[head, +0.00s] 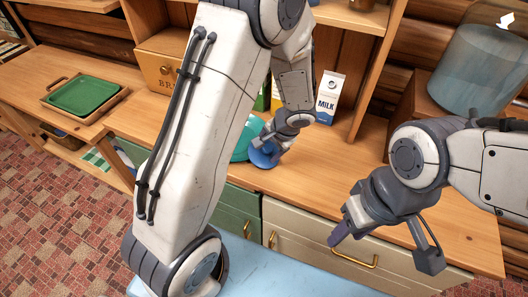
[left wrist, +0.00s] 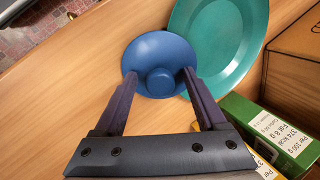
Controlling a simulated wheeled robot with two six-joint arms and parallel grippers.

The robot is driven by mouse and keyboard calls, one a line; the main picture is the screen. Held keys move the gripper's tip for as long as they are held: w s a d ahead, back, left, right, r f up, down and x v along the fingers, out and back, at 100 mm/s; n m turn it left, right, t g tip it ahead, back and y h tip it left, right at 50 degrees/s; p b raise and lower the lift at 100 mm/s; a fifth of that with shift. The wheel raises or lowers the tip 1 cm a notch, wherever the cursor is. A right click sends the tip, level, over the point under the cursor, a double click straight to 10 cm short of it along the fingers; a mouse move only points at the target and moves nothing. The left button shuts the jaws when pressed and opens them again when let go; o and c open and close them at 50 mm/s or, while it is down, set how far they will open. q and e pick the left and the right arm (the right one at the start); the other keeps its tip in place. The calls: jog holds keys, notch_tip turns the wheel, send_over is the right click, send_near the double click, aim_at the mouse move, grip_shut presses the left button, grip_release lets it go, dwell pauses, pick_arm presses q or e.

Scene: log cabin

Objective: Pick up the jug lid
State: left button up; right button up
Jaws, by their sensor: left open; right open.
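The jug lid appears to be the round blue piece with a central knob (left wrist: 158,50); it lies on the wooden counter, and in the head view (head: 263,158) it is partly covered by my left gripper (head: 272,143). In the left wrist view my left gripper (left wrist: 159,76) is open, its fingertips on either side of the knob and over the lid's near part. I cannot tell whether they touch it. My right gripper (head: 382,248) is open and empty in front of the drawers at the right.
A teal plate (left wrist: 220,45) lies beside the lid. A green box (left wrist: 272,130) stands near the left gripper. A milk carton (head: 328,97) stands behind. A large translucent vessel (head: 482,65) is at the right, a green tray (head: 84,94) at the left.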

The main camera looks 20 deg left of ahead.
pick_arm(q)
grip_shut()
